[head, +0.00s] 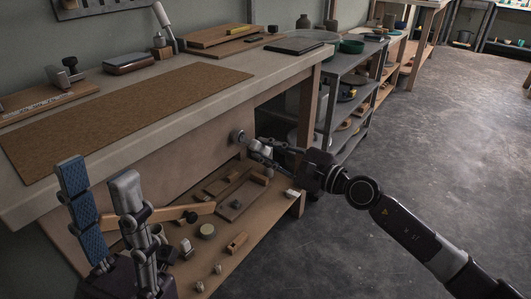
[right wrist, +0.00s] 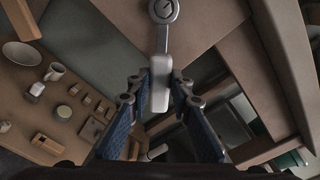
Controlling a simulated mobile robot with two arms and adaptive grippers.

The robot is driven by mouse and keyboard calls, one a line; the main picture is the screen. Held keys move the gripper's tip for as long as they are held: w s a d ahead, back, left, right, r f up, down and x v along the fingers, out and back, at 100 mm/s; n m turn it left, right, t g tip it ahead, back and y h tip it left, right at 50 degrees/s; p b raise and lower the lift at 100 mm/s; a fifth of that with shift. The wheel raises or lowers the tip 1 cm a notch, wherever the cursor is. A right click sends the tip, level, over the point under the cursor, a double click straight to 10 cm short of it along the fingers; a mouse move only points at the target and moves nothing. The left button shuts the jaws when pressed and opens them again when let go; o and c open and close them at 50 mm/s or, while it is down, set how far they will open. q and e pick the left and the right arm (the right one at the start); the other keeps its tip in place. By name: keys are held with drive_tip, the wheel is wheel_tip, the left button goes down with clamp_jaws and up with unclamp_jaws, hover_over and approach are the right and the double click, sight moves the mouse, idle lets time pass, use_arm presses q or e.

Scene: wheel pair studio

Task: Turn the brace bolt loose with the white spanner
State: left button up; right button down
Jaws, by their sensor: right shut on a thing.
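The white spanner (right wrist: 160,88) has a pale handle and a grey ring head. Its ring sits around the brace bolt (right wrist: 164,8), of which a round face with a dark mark shows. In the head view the spanner's ring (head: 238,136) is against the front board under the bench top. My right gripper (head: 263,150) is shut on the spanner's handle; the right wrist view shows the blue-padded fingers (right wrist: 160,80) on both sides of it. My left gripper (head: 97,172) stands open and empty at the lower left, fingers up, in front of the bench.
The workbench (head: 165,78) bears a brown mat, with tools behind. The lower shelf (head: 232,255) holds a mug (right wrist: 55,71), wooden blocks and several small parts. A grey shelf rack (head: 335,95) stands beyond the bench. The floor (head: 440,150) at the right is clear.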

drive_tip(key=shift+s+d, duration=0.1)
drive_tip(key=shift+b+v, duration=0.75)
drive_tip(key=shift+v, duration=2)
drive_tip(key=shift+f, duration=0.1)
